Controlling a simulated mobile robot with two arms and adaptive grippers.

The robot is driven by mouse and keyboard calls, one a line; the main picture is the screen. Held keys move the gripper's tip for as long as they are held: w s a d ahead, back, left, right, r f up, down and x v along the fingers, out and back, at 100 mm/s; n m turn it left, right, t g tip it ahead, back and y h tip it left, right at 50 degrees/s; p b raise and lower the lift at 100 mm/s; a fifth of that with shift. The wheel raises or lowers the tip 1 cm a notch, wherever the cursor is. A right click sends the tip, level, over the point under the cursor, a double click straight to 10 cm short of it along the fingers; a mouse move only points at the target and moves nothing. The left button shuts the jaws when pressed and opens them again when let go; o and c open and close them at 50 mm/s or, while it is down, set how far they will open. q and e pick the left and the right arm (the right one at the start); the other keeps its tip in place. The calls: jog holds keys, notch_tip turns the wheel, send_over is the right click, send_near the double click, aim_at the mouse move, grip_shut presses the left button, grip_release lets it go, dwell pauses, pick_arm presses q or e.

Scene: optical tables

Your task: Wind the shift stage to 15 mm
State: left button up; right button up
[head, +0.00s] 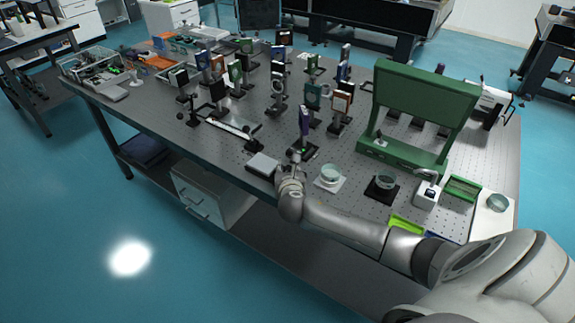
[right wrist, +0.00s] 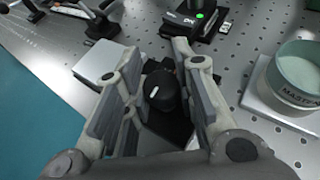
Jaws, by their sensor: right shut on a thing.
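My right gripper (head: 294,159) is at the front edge of the optical table, and its fingers also show in the right wrist view (right wrist: 152,60). It is shut on a black round knob (right wrist: 161,91) with a white index mark, one finger on each side. The knob seems to belong to the shift stage, whose body is mostly hidden behind the fingers. A dark base with a lit green lamp (right wrist: 199,16) is just beyond the fingers. No scale or millimetre reading can be made out. My left gripper is not in view.
A flat grey box (right wrist: 103,62) lies left of the gripper, and a round glass dish (right wrist: 297,72) on a white pad stands to the right. Several optic mounts fill the table (head: 240,150) behind. A green frame (head: 418,110) stands at the back right.

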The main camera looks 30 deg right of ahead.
jog(key=m+g+h+p, duration=0.1)
jog(key=m+g+h, duration=0.1)
jog(key=m, duration=0.1)
jog(key=shift+a+r+h, duration=0.1)
jog(key=shift+r+h, duration=0.05)
jog(key=shift+h, duration=0.25)
jog(key=shift+m+g+h+p, duration=0.3)
jog(key=shift+m+g+h, duration=0.4)
jog(key=shift+m+g, duration=0.1)
jog(key=shift+m+g+h, duration=0.5)
jog(key=shift+m+g, duration=0.4)
jog(key=shift+f+m+g+h+b, duration=0.25)
jog(key=shift+m+g+h+b, duration=0.35)
jog(key=shift+m+g, duration=0.4)
jog(key=shift+m+g+b, duration=0.4)
jog(key=shift+g, duration=0.1)
jog(key=m+g+b, duration=0.5)
jog(key=g+b, duration=0.1)
jog(key=b, duration=0.2)
jog(key=shift+f+b, duration=0.1)
jog(key=shift+b, duration=0.25)
jog(key=shift+s+r+m+g+b, duration=0.1)
jog(key=shift+r+m+g+b, duration=0.1)
jog(key=shift+m+g+b, duration=0.45)
jog(key=o, duration=1.1)
jog(key=shift+d, duration=0.2)
jog(key=shift+c, duration=0.2)
